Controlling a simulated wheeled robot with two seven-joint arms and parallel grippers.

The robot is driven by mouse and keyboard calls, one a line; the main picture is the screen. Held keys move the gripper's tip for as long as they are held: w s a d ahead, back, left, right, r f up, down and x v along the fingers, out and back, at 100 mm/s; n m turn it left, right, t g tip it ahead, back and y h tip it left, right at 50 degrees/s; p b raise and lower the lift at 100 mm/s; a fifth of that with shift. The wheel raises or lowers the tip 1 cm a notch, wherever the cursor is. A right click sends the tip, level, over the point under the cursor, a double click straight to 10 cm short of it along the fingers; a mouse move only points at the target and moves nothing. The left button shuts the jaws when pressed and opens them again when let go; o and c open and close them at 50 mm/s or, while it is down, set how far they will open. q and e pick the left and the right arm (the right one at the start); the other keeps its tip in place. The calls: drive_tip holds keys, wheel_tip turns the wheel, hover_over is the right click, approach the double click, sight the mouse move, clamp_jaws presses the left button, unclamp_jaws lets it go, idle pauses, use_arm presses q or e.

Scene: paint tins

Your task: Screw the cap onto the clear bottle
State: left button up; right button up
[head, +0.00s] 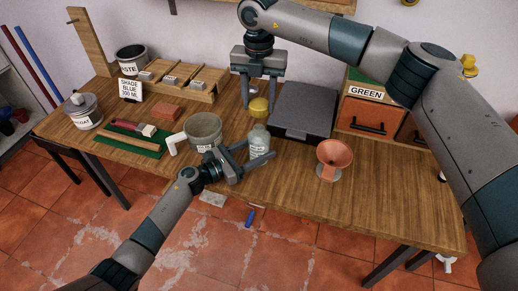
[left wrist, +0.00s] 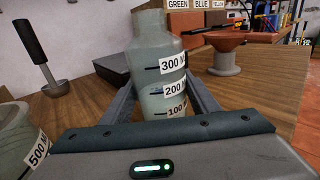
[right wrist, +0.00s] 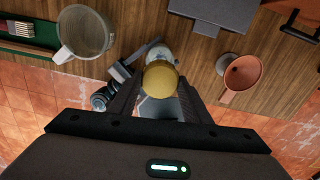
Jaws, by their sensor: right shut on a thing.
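The clear bottle (head: 259,141) stands upright on the table, with an open neck. It shows in the left wrist view (left wrist: 160,65) with marks reading 300, 200 and 100. My left gripper (head: 258,152) is low at the bottle, one finger on each side; the fingers look slightly apart from its walls. My right gripper (head: 262,103) points down from above and is shut on the yellow cap (head: 259,107). The cap (right wrist: 160,77) is held above the bottle neck, apart from it. In the right wrist view the cap hides part of the bottle (right wrist: 158,51).
A grey-green pot (head: 203,129) stands left of the bottle. A dark grey case (head: 302,108) lies behind it, and an orange funnel (head: 334,156) stands to the right. A green mat (head: 128,142) with a brush lies further left. The table's front right is clear.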

sight(259, 115)
use_arm(q)
drive_tip(key=c, duration=0.7)
drive_tip(key=shift+c, duration=0.2)
use_arm(e)
drive_tip(key=shift+f, duration=2.5)
drive_tip(key=shift+f, duration=0.9)
drive_tip(key=shift+f, duration=0.55)
